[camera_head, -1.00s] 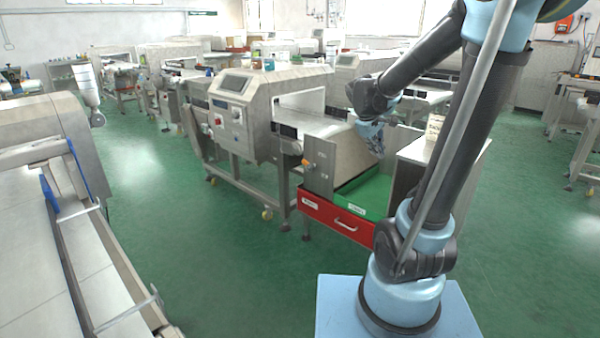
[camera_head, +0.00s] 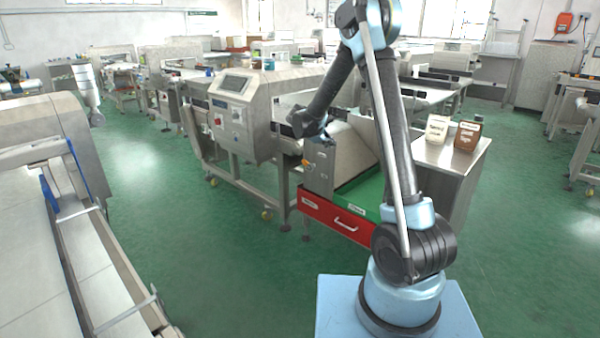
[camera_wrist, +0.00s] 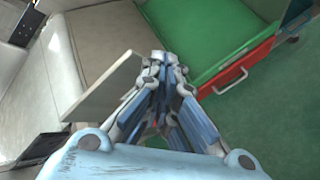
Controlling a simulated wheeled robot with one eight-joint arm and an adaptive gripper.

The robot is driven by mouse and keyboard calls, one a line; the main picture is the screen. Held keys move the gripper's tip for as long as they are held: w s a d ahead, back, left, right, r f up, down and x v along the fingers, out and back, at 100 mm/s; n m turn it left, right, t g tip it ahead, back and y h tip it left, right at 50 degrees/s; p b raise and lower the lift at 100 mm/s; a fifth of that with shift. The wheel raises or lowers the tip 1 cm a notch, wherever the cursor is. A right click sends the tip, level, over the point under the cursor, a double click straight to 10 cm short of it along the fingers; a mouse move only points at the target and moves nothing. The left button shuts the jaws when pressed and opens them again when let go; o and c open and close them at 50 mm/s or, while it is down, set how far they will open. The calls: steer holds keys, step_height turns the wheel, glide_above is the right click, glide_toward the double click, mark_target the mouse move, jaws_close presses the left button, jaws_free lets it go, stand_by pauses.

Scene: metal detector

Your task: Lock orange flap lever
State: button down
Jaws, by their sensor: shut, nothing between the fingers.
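The orange lever (camera_head: 306,163) is a small knob on the outer face of a steel side panel (camera_head: 321,172) at the outfeed end of the metal detector (camera_head: 245,112). My gripper (camera_head: 326,137) is just above that panel, mostly hidden by my wrist in the head view. In the wrist view my gripper (camera_wrist: 160,62) has its fingers together and nothing between them. The panel's top edge (camera_wrist: 103,88) shows beside the fingers there. I cannot make out the lever in the wrist view.
Below the panel is a red drawer (camera_head: 335,217) with a handle, with a green tray (camera_head: 365,190) above it. A steel table (camera_head: 450,160) at right holds two labelled containers (camera_head: 438,129). A conveyor (camera_head: 50,260) stands at left. Green floor between is clear.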

mark_target(309, 164)
steer(key=w+a+f+n+t, duration=0.2)
steer(key=w+a+f+n, duration=0.1)
steer(key=a+f, duration=0.7)
steer(key=w+a+f+n+t, duration=0.3)
steer(key=w+a+f+n, duration=0.1)
steer(key=a+f, duration=0.6)
steer(key=shift+w+a+f+n+h, duration=0.2)
steer(key=shift+a+f+n+h, duration=0.15)
steer(key=shift+f+n, duration=0.45)
steer(key=shift+d+f, duration=0.1)
steer(key=x, duration=1)
steer(key=shift+d, duration=0.15)
steer(key=shift+s+d+r, duration=0.1)
steer(key=shift+s+r, duration=0.05)
steer(key=shift+r, duration=0.5)
steer(key=shift+s+d+r, duration=0.15)
steer(key=shift+r, duration=0.5)
steer(key=shift+s+d+r, duration=0.1)
steer(key=shift+s+r, duration=0.05)
steer(key=shift+r, duration=0.5)
steer(key=shift+d+m, duration=0.1)
steer(key=shift+m, duration=0.2)
steer(key=shift+r, duration=0.2)
